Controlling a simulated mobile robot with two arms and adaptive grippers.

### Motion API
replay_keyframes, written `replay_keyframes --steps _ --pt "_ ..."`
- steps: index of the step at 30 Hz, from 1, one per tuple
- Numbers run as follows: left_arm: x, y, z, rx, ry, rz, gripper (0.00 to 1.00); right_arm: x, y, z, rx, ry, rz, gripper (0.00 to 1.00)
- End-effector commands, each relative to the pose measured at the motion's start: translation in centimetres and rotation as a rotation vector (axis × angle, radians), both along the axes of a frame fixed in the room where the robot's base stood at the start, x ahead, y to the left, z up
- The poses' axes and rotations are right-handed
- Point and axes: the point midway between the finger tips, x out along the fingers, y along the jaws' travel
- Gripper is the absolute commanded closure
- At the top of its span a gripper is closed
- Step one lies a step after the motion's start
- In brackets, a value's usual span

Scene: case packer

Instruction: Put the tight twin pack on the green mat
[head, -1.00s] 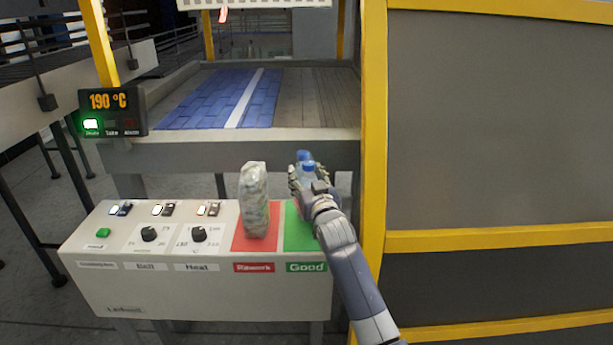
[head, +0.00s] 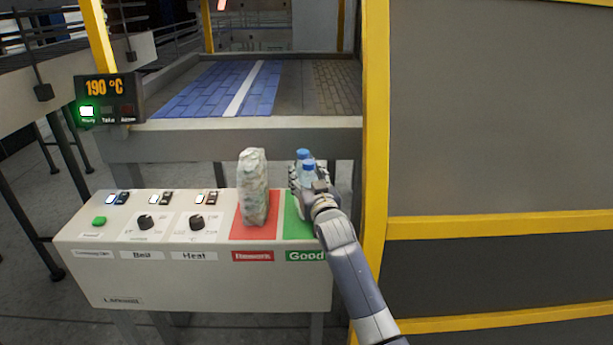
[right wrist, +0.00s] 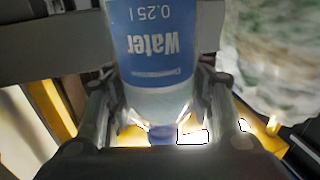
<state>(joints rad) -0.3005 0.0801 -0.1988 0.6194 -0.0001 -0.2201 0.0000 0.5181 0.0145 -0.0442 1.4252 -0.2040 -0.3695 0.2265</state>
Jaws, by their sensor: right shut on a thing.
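The twin pack shows as two small water bottles with blue caps (head: 306,168), upright and side by side. My right gripper (head: 308,187) is shut on it; its fingers hide much of the bottles. In the right wrist view, a bottle with a blue "Water 0.25 l" label (right wrist: 160,45) sits between the fingers (right wrist: 160,115). The green mat (head: 297,232), labelled "Good", is at the right end of the control panel. The pack is over or at its back part; whether it touches the mat is hidden. My left gripper is not in view.
A crumpled, cloudy-wrapped pack (head: 253,188) stands on the red "Rework" mat (head: 252,232), close left of the bottles. The panel (head: 120,270) carries knobs and switches. A yellow post (head: 374,180) stands close right. The conveyor (head: 215,90) is behind.

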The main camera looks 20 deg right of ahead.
Motion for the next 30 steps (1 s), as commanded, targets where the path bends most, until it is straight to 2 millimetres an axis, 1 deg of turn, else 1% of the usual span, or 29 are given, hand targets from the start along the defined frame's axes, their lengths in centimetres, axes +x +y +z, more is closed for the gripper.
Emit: replay_keyframes --steps 12,13,14,15,23,24,26,30 --pt "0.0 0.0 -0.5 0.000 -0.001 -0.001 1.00 0.0 0.0 -0.6 0.000 -0.006 0.000 0.95" --pt "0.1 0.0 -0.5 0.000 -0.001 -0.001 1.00 0.0 0.0 -0.5 0.000 -0.007 0.000 0.45" --pt "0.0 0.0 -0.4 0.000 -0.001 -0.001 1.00 0.0 0.0 -0.5 0.000 -0.006 0.000 0.38" --pt "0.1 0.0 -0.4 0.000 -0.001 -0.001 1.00 0.0 0.0 -0.5 0.000 -0.005 0.000 0.29" --pt "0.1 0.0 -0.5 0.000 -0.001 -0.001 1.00 0.0 0.0 -0.7 0.000 -0.002 0.000 0.28" --pt "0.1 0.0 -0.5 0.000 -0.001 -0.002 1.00 0.0 0.0 -1.1 0.000 0.006 0.000 0.28" --pt "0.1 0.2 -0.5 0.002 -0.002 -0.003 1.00 0.0 0.0 -1.1 0.000 0.005 0.000 0.28" --pt "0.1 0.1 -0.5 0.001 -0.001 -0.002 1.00 -0.6 0.0 -1.0 0.000 0.003 0.000 0.28"
